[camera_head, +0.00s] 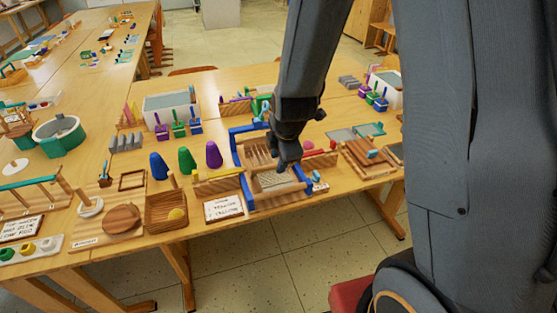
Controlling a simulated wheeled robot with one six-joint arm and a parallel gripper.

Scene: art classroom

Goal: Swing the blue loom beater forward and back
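A small wooden table loom (272,181) with blue parts stands near the front edge of the table. A blue bar (249,127) shows at its back left and a blue side piece (247,187) runs down its left side. I cannot tell for sure which blue part is the beater. My gripper (288,161) is over the loom, pointing down at its middle right. It hides part of the loom. Its fingers are too small and dark to tell whether they are open, shut or touching a blue part.
Blue, green and purple cones (186,159) stand left of the loom. A sign card (223,208) lies at the front left of it. A wooden press-like item (364,157) stands to the right. A white bin (170,107) is behind. Floor is free in front.

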